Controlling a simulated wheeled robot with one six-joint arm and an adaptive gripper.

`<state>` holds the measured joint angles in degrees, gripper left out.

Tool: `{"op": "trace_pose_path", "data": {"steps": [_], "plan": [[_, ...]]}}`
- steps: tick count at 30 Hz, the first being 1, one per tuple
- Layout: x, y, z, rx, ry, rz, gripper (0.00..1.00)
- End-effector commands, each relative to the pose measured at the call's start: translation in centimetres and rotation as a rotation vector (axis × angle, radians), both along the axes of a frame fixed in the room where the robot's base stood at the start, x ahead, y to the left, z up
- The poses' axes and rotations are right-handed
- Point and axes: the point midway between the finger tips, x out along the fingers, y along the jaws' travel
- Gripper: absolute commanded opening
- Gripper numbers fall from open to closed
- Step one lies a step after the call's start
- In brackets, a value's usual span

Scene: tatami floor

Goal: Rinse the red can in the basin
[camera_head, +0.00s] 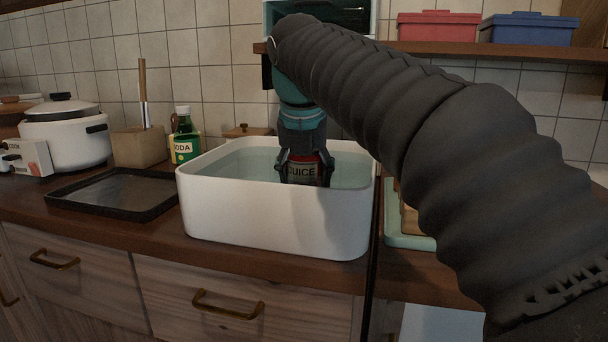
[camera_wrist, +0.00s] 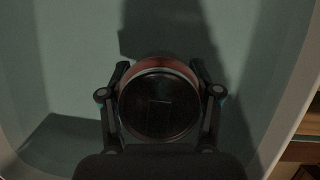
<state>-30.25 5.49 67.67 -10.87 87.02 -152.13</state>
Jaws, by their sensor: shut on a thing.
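The red can (camera_head: 302,171), labelled JUICE, is upright inside the white basin (camera_head: 270,222). The basin holds pale, clear water (camera_head: 235,166). My gripper (camera_head: 305,178) points down and is shut on the red can, with a finger on either side. The can's lower part is hidden by the basin's front wall in the head view. In the wrist view, the can's dark round top (camera_wrist: 158,105) with a reddish rim sits between the two fingers. I cannot tell whether the can touches the basin's bottom.
A green SODA bottle (camera_head: 184,137) stands just left of the basin, behind a dark tray (camera_head: 112,193). A utensil holder (camera_head: 138,147) and a white cooker (camera_head: 64,133) are farther left. A shelf (camera_head: 500,50) with red and blue boxes hangs above right.

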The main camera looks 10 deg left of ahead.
Motion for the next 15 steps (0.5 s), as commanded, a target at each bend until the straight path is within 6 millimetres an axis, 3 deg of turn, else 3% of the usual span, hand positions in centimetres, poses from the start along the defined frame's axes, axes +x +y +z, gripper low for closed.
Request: {"op": "trace_pose_path", "data": {"steps": [15], "plan": [[-0.14, -0.96, 0.06, 0.002, -0.001, -0.001, 0.46]]}}
